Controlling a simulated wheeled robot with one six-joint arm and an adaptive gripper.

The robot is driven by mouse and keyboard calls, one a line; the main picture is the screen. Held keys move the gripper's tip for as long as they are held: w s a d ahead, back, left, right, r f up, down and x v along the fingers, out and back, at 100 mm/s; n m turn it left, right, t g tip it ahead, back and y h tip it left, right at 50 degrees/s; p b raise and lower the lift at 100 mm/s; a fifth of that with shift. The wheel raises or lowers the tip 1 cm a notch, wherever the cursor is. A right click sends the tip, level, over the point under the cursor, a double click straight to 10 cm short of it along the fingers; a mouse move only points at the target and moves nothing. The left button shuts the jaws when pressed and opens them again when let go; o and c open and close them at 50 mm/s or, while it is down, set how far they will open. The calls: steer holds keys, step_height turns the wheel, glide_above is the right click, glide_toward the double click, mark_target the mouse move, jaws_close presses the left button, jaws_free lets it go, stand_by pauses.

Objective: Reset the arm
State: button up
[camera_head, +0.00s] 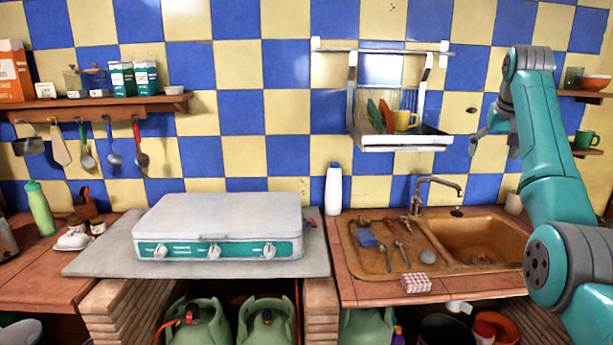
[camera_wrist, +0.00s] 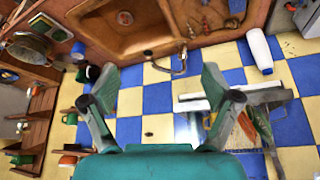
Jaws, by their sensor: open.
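My teal arm rises on the right of the head view. My gripper (camera_head: 488,140) hangs in the air in front of the tiled wall, above the sink (camera_head: 478,240) and right of the wall dish rack (camera_head: 400,142). The arm partly hides the gripper there. In the wrist view my gripper (camera_wrist: 157,82) is open, its two fingers wide apart with nothing between them. Behind the fingers that view shows the blue and cream tiles, the tap (camera_wrist: 180,62) and the dish rack (camera_wrist: 232,98).
A white bottle (camera_head: 333,190) stands left of the sink. A camping stove (camera_head: 218,225) sits on the grey slab. A right shelf (camera_head: 588,150) with a green mug (camera_head: 584,139) is close to the arm. A left shelf (camera_head: 100,104) holds packets above hanging utensils. Air above the stove is clear.

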steer(key=w+a+f+t, duration=0.1)
steer(key=a+f, duration=0.2)
steer(key=f, duration=1.6)
steer(key=w+a+f+t, duration=0.1)
steer(key=a+f, duration=0.2)
steer(key=f, duration=1.5)
steer(key=s+a+f+n+t, duration=0.1)
steer(key=s+a+f, duration=0.4)
steer(key=s+f, duration=0.65)
steer(key=s+a+f+n+t, duration=0.1)
steer(key=s+a+f, duration=0.6)
steer(key=f, duration=0.7)
steer(key=s+a+f+t, duration=0.1)
steer(key=s+a+t, duration=0.15)
steer(key=s, duration=1.25)
steer(key=s+a+f+t, duration=0.1)
steer(key=s+a, duration=0.3)
steer(key=s, duration=1.2)
steer(key=s+a+r+n+t+y, duration=0.1)
steer(key=s+a+r+t, duration=0.1)
steer(key=s+r, duration=1.8)
steer(key=shift+s+a+r+n+y, duration=0.25)
steer(key=shift+s+a, duration=0.25)
steer(key=shift+s, duration=0.55)
